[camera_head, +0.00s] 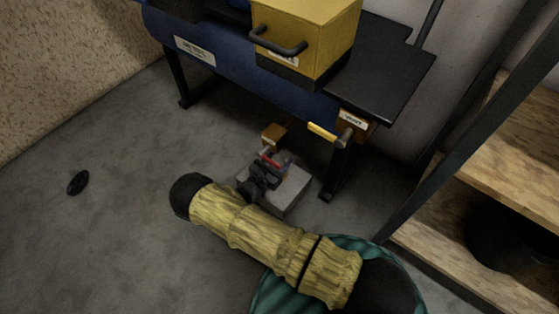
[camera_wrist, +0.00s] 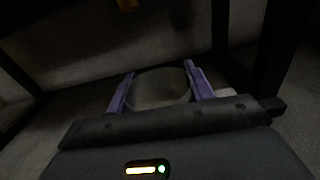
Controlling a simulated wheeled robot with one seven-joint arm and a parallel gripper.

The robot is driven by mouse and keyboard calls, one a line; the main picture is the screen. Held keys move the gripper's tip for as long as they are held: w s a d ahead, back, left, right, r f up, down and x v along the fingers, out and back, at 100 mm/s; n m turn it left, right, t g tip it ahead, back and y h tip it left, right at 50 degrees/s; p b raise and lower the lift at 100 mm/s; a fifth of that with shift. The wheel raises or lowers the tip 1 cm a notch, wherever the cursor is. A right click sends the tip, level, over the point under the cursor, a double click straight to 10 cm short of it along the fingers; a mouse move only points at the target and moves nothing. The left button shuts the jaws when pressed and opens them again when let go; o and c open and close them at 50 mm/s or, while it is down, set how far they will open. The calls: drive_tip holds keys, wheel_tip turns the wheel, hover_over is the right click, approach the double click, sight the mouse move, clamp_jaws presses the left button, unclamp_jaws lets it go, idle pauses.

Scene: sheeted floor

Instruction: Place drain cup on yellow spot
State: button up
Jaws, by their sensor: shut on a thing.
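My gripper (camera_head: 277,161) is low over the floor, beneath the blue machine, beside and partly in front of a pale grey block. In the wrist view, the two purple fingers of my gripper (camera_wrist: 159,70) stand on either side of a dim, greyish round thing (camera_wrist: 162,88), likely the drain cup, and hold it. Its lower part is hidden by the gripper body. I cannot clearly pick out a yellow spot on the floor.
The grey block (camera_head: 293,188) lies by the gripper. The blue machine (camera_head: 240,70) stands on black legs. A wooden shelf (camera_head: 480,222) is at right. A black oval (camera_head: 78,183) lies at left, with bare floor around it.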

drive_tip(key=shift+f, duration=0.15)
drive_tip(key=o, duration=1)
drive_tip(key=shift+c, duration=0.2)
drive_tip(key=shift+s+a+r, duration=0.2)
drive_tip(key=shift+r, duration=0.05)
drive_tip(key=p+v, duration=0.5)
drive_tip(key=v, duration=0.6)
drive_tip(key=shift+s+a+f, duration=0.1)
drive_tip(key=shift+s+a, duration=0.05)
drive_tip(key=shift+s, duration=0.05)
